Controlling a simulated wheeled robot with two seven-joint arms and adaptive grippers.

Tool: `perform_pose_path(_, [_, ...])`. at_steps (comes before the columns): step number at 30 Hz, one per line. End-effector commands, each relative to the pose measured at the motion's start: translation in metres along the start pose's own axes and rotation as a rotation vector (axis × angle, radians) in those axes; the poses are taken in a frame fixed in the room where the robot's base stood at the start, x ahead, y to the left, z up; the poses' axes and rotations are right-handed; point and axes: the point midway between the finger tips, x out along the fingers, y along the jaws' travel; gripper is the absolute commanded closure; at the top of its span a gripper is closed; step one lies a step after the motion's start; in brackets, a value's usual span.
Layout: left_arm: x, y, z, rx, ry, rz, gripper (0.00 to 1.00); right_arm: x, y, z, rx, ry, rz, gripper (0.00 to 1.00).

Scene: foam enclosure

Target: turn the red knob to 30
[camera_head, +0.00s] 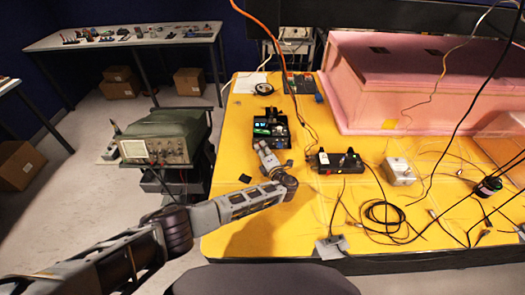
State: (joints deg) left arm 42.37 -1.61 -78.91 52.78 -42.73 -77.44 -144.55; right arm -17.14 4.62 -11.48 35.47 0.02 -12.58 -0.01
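A small black device (277,117) with a lit green display stands on the yellow table, left of the middle. My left arm comes in from the lower left, and its gripper (262,146) points away from me at the near side of this device. The gripper seems to be at or just in front of the device's face; I cannot tell whether it touches. The fingers are too small to tell open from shut. No red knob can be made out; it may be hidden by the gripper or too small. My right gripper is not in view.
On the yellow table (235,235) are a black box (335,161), a grey metal box (398,171), loose cables and a dark bottle (487,187). A pink foam enclosure (400,80) stands at the back right. A green oscilloscope (158,137) stands off the table at left.

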Motion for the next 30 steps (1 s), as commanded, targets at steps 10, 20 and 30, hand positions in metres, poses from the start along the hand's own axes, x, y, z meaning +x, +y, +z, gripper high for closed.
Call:
perform_pose_path(10, [-0.03, -0.001, 0.0, 0.0, -0.002, -0.003, 0.7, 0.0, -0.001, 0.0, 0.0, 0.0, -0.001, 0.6])
perform_pose_path(20, [-0.072, -0.001, 0.001, 0.0, -0.003, -0.004, 0.7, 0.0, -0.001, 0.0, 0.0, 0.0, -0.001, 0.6])
perform_pose_path(30, [-0.11, -0.002, 0.0, 0.001, -0.001, -0.003, 0.7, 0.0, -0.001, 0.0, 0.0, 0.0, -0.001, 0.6])
